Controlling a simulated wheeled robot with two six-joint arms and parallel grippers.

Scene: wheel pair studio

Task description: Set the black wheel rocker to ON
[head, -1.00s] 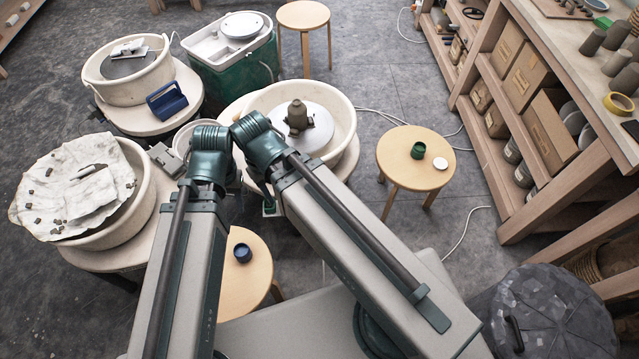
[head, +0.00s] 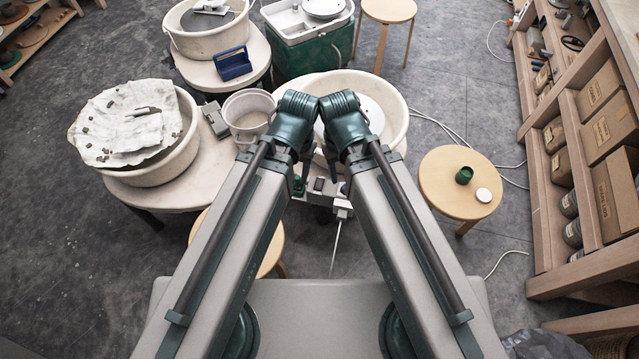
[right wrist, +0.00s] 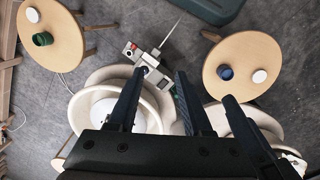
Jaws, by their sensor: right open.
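A grey control box (head: 322,186) with a small dark rocker-like patch sits at the near edge of the middle wheel, below the grippers. It also shows in the right wrist view (right wrist: 148,62), with a red spot at one end; the rocker's position is too small to read. The middle wheel has a cream basin (head: 392,104) and a pale disc, partly hidden by my arms. My right gripper (right wrist: 185,85) is open and empty, above and short of the box. My left gripper (head: 306,168) is close beside it, mostly hidden, its fingers unclear.
A round stool (head: 440,195) with a green cup (head: 464,175) stands right of the middle wheel. Another wheel basin with a cloth (head: 130,120) is at left, beside a pale bucket (head: 249,114). Wooden shelves (head: 540,190) line the right.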

